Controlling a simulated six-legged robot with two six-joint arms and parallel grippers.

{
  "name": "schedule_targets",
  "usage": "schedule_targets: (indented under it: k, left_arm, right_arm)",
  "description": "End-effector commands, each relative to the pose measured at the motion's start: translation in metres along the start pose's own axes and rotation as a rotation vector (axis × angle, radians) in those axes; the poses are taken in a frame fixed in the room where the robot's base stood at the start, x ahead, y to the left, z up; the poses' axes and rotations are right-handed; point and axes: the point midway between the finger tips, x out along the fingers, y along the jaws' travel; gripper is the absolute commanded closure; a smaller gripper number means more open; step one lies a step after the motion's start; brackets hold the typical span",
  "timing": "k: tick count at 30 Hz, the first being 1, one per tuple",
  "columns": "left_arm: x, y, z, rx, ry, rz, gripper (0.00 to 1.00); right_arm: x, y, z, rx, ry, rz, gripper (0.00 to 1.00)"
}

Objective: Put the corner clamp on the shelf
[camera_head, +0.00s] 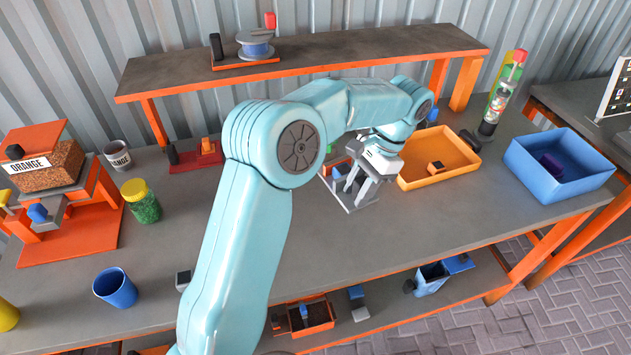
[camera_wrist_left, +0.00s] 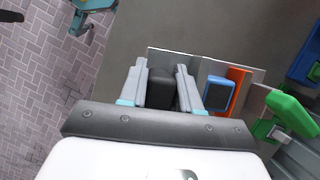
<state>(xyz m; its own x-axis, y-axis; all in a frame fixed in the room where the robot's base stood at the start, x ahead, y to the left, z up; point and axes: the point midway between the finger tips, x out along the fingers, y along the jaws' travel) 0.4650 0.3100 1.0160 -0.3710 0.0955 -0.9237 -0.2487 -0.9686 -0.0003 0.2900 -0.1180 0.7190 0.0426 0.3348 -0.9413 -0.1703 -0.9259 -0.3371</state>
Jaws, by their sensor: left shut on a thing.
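What looks like the corner clamp (camera_head: 339,172) lies at the middle of the workbench: a light grey plate with a blue block and an orange strip. In the left wrist view the clamp (camera_wrist_left: 219,93) also has a dark block, which sits between my fingers. My left gripper (camera_head: 358,187) points down at the clamp and is shut on that dark block; it also shows in the left wrist view (camera_wrist_left: 161,76). I cannot tell whether the plate touches the bench. A raised grey shelf (camera_head: 350,47) with orange edges stands along the back. My right gripper is not in view.
An orange tray (camera_head: 470,165) and a blue bin (camera_head: 585,190) stand right of the clamp. A green-yellow tube (camera_head: 503,92) stands upright behind. Lower boards under the bench hold several items.

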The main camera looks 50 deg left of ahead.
Motion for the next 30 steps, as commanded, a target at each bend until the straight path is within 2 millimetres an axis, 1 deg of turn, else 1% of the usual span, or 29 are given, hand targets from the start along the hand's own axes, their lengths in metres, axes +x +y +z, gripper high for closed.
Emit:
schedule_targets:
  k: [1,3,6,9,12,14,16,17,20,27,30]
  left_arm:
    - [-0.008,-0.018,0.013,0.02,0.006,-0.013,1.0]
    - [-0.018,-0.039,0.031,0.065,0.004,-0.033,1.0]
    - [-0.03,-0.065,0.057,0.118,0.003,-0.056,1.0]
    - [-0.038,-0.082,0.079,0.158,0.001,-0.072,1.0]
    - [-0.044,-0.094,0.095,0.184,0.001,-0.082,1.0]
    - [-0.046,-0.098,0.101,0.195,0.001,-0.087,1.0]
    - [-0.043,-0.101,0.104,0.204,-0.002,-0.089,1.0]
    - [-0.04,-0.102,0.104,0.206,-0.004,-0.089,1.0]
    - [-0.02,-0.102,0.097,0.209,-0.006,-0.088,1.0]
    - [0.043,-0.103,0.072,0.209,-0.007,-0.086,1.0]
    - [0.067,-0.102,0.062,0.209,-0.005,-0.086,1.0]
  right_arm:
    - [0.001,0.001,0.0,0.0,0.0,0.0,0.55]
    - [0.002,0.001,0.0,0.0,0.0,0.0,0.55]
    - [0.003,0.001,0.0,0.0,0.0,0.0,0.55]
    - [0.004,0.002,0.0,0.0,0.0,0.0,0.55]
    - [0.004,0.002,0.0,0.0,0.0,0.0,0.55]
    - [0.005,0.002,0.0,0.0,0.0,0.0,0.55]
    - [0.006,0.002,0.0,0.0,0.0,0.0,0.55]
    - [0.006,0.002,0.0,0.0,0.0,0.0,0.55]
    - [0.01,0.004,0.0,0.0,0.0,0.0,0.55]
    - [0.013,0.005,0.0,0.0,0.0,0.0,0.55]
    - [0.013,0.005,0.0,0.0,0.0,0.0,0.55]
